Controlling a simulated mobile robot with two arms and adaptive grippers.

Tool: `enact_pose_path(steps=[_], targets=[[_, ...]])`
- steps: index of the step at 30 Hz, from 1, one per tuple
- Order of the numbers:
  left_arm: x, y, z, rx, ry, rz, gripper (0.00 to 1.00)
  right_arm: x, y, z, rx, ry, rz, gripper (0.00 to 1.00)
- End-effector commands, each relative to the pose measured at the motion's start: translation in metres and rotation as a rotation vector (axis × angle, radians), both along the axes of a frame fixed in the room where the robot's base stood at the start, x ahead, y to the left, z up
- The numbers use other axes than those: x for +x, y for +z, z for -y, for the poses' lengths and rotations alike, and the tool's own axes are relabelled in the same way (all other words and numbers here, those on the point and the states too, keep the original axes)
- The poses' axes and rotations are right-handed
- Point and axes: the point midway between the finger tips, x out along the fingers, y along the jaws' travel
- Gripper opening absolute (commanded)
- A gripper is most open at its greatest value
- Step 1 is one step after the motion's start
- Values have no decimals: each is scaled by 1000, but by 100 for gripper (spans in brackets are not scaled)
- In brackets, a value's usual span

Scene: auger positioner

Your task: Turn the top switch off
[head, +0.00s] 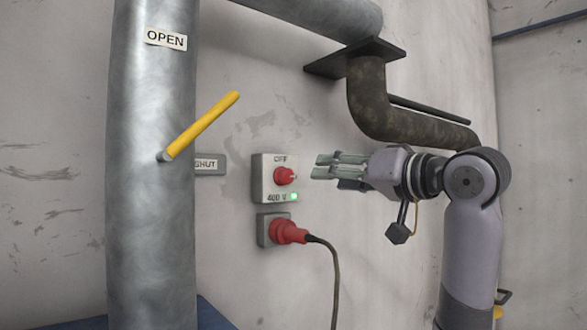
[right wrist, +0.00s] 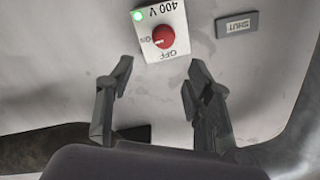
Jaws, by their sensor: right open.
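The top switch is a red rotary knob (head: 284,176) on a pale wall box (head: 262,190) with "OFF" above it, "400 V" below and a lit green lamp. The knob's pale mark points right in the head view. In the right wrist view the knob (right wrist: 163,37) appears upside down, its mark towards the "ON" label at left. My right gripper (head: 322,166) is open and empty, just right of the box and apart from it. In the right wrist view its fingers (right wrist: 160,72) stand apart below the box. My left gripper is not in view.
A red plug (head: 288,231) with a dark cable sits in a socket below the switch. A large grey pipe (head: 150,240) with a yellow lever (head: 203,124) stands at left, beside a "SHUT" plate (head: 209,164). A dark bent pipe (head: 385,120) runs above my right arm.

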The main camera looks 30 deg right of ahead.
Motion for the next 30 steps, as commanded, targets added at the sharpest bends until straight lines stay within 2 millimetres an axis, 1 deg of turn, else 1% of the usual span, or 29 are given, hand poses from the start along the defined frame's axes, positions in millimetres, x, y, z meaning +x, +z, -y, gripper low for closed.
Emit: enact_pose_path(steps=[1,4,6,11,15,18,21,25,29,30], targets=[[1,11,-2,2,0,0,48,13,4,-3,2,4,-6,48],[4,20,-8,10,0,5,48,35,4,-5,1,4,-6,48],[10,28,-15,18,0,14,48,51,4,-7,2,4,-6,48],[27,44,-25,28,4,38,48,82,4,-10,2,2,-5,48],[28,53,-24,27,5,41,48,102,3,-12,2,2,-4,48],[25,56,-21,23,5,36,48,110,2,-13,1,1,-2,48],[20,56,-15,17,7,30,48,114,1,-13,1,1,-1,48],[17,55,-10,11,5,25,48,115,0,-14,0,1,0,48],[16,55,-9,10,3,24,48,115,0,-13,0,1,0,48],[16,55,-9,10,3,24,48,115,0,-13,0,0,0,46]])
